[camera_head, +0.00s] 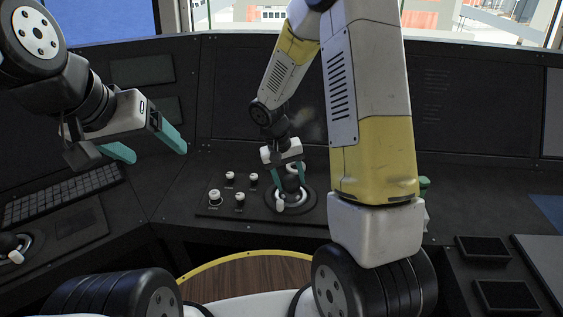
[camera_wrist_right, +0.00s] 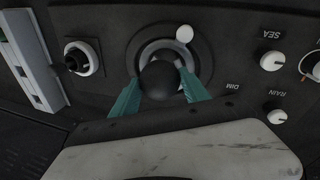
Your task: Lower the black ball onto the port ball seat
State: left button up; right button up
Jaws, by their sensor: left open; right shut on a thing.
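My right gripper (camera_head: 290,172) is shut on the black ball (camera_wrist_right: 159,80), with a teal finger on each side of it in the right wrist view. The ball is over a round dark seat with a pale ring (camera_wrist_right: 145,50) and a small white knob at its rim. The seat also shows in the head view (camera_head: 308,203), on the console below my right gripper. The ball hides the seat's middle, and I cannot tell whether they touch. My left gripper (camera_head: 146,146) is open and empty, above the console at the left.
White-topped knobs (camera_head: 215,196) stand on the panel left of the seat. A black stub in a white ring (camera_wrist_right: 83,58) is close by. A similar round control (camera_head: 15,248) and a keyboard (camera_head: 65,193) are at the far left. Small black trays (camera_head: 483,248) are at the right.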

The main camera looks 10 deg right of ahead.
aim_at(288, 177)
jog(key=shift+f, duration=0.2)
dwell(0.5)
jog(key=shift+f, duration=0.6)
jog(key=o, duration=1.6)
jog(key=shift+c, duration=0.2)
jog(key=shift+r, duration=0.1)
jog(key=v, duration=0.7)
jog(key=shift+a+r, duration=0.1)
jog(key=shift+r, duration=0.2)
